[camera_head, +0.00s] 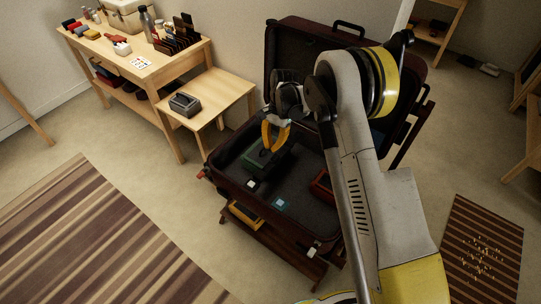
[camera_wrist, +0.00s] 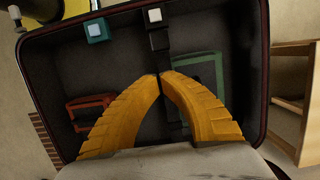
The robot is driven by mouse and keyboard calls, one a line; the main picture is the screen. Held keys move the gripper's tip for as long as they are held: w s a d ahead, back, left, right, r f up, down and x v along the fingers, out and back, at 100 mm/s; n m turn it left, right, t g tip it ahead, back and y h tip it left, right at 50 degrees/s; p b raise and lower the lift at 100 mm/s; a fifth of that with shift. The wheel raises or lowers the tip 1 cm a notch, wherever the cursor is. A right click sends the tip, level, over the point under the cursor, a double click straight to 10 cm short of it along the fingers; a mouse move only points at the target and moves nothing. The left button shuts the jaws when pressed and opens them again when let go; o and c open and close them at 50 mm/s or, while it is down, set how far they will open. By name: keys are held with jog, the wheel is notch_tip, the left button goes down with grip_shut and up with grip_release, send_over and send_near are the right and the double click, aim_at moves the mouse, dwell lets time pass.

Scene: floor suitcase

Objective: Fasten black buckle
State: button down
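The open dark red suitcase (camera_head: 222,172) stands on a low wooden rack. In the wrist view a black buckle part (camera_wrist: 160,40) sits on a dark strap, just below a white square part (camera_wrist: 154,15). A blue-and-white part (camera_wrist: 96,31) lies left of them and also shows in the head view (camera_head: 279,204). My gripper (camera_wrist: 160,76) has yellow fingers whose tips come together over the dark strap; it also shows inside the suitcase in the head view (camera_head: 272,148). I see nothing clearly held, though a thin dark piece between the tips could be hidden.
A green case (camera_head: 257,158) and a red frame-like object (camera_head: 322,187) lie in the suitcase. The raised lid (camera_head: 290,45) stands behind my arm. A low wooden table (camera_head: 222,92) with a grey box (camera_head: 185,104) stands at its left.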

aim_at(265, 170)
jog(key=b+x, duration=0.4)
jog(key=x, duration=0.6)
jog(key=shift+s+a, duration=0.5)
jog(key=shift+s, duration=0.25)
